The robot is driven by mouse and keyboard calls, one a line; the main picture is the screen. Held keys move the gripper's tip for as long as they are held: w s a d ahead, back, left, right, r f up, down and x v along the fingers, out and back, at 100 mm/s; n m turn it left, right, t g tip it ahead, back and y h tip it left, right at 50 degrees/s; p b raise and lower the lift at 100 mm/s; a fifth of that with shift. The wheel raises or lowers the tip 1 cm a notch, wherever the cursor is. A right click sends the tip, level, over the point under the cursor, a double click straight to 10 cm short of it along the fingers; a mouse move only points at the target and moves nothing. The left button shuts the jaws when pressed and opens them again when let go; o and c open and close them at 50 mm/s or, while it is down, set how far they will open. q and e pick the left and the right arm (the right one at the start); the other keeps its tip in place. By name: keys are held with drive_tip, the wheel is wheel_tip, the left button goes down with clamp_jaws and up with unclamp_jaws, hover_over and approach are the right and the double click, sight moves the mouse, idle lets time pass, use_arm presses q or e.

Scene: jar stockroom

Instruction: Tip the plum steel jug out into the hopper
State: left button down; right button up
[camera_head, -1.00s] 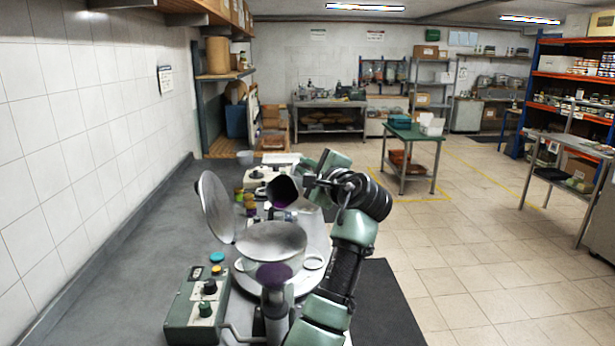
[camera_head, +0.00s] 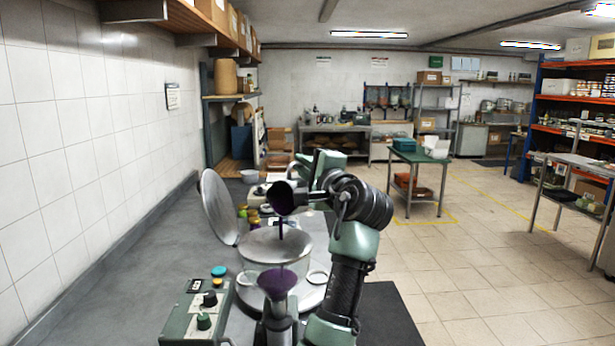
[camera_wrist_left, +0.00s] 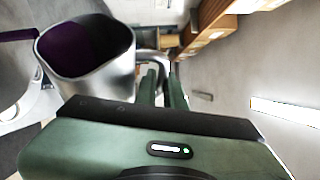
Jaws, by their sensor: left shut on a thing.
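The plum steel jug (camera_head: 284,200) is tipped over the hopper (camera_head: 290,241), its mouth facing down. A dark purple stream falls from its lip into the hopper. The left wrist view shows the jug (camera_wrist_left: 118,76) beside the fingers (camera_wrist_left: 163,88), with purple inside. The exact grip contact is hard to make out.
A round lid (camera_head: 217,207) stands open left of the hopper. A green control box (camera_head: 192,318) with knobs is at the front left. Small jars (camera_head: 254,217) stand behind the hopper. The grey counter (camera_head: 120,285) is clear along the tiled wall.

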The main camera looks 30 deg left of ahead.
sight(290, 168)
use_arm(q)
drive_tip(key=shift+s+a+r+n+y+b, duration=0.15)
drive_tip(key=shift+s+r+n+y+b, duration=0.2)
drive_tip(key=shift+s+n+b, duration=0.5)
drive_tip(key=n+b, duration=0.1)
drive_tip(key=s+n+y+b, duration=0.1)
drive_tip(key=s+r+n, duration=0.1)
drive_tip(key=shift+s+a+b, duration=0.15)
drive_tip(key=shift+a+b, duration=0.15)
drive_tip(key=shift+b, duration=0.1)
drive_tip(key=shift+s+a+r+n+y+b, duration=0.2)
drive_tip(key=shift+s+n+y+b, duration=0.25)
drive_tip(key=shift+s+n+b, duration=0.4)
drive_tip(key=shift+s+a+r+n+y+b, duration=0.15)
drive_tip(key=shift+s+n+y+b, duration=0.25)
drive_tip(key=shift+s+n+b, duration=0.4)
drive_tip(key=shift+w, duration=0.1)
idle(2.4)
